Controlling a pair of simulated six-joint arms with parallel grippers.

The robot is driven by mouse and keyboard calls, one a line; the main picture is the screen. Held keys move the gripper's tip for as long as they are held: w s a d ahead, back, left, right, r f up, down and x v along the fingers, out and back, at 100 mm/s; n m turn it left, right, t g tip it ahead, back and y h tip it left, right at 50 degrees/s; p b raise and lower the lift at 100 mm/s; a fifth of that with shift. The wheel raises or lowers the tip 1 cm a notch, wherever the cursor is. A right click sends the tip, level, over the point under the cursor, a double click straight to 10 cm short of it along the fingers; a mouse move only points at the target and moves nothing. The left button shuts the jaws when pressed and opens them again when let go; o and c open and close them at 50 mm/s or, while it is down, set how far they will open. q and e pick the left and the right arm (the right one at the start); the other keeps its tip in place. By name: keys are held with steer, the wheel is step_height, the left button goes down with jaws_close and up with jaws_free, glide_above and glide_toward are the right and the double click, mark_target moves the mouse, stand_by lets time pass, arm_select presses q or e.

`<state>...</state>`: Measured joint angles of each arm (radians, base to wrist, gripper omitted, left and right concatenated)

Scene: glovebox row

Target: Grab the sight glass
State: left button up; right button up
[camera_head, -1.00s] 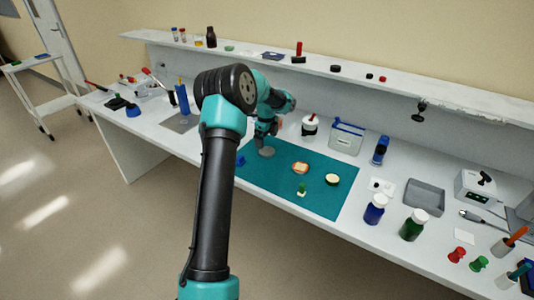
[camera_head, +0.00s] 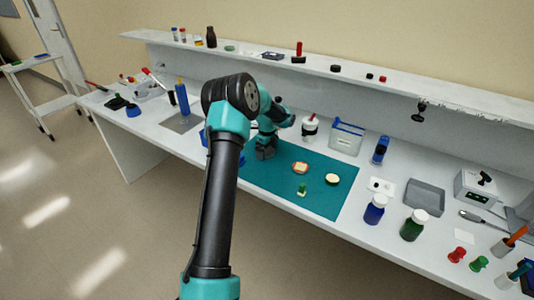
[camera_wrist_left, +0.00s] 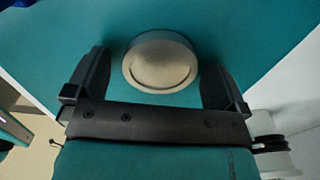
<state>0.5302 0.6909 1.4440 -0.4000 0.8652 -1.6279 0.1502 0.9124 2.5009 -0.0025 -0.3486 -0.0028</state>
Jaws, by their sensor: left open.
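The sight glass, a round disc with a pale grey face and a raised rim (camera_wrist_left: 161,66), lies flat on the teal mat (camera_wrist_left: 250,25) in the left wrist view. My left gripper (camera_head: 265,153) is low over the mat's back left part in the head view, pointing down, and hides the disc there. In the left wrist view its two dark fingers stand open, one on each side of the disc. I cannot tell whether either finger touches it. My right gripper is in neither view.
On the mat (camera_head: 315,208) lie an orange-rimmed disc (camera_head: 300,168), a cream disc (camera_head: 332,180) and a small green-and-white piece (camera_head: 302,190). A white bottle (camera_head: 310,129) stands behind it; blue (camera_head: 374,209) and green (camera_head: 414,225) jars stand to the right.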

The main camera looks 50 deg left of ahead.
mark_target(267, 151)
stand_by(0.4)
arm_select(q)
steer(key=c, duration=1.3)
steer(key=shift+c, duration=0.4)
steer(key=shift+r, duration=0.15)
steer(key=shift+r, duration=0.5)
step_height(267, 151, up, 3)
steer(key=shift+f, duration=0.2)
steer(key=s+d, duration=0.3)
steer(key=d, duration=0.1)
steer(key=s+d, duration=0.4)
steer(key=s+d+r, duration=0.1)
steer(key=s+d, duration=0.2)
steer(key=d, duration=0.1)
steer(key=shift+s+r, duration=0.1)
steer(key=shift+s, duration=0.15)
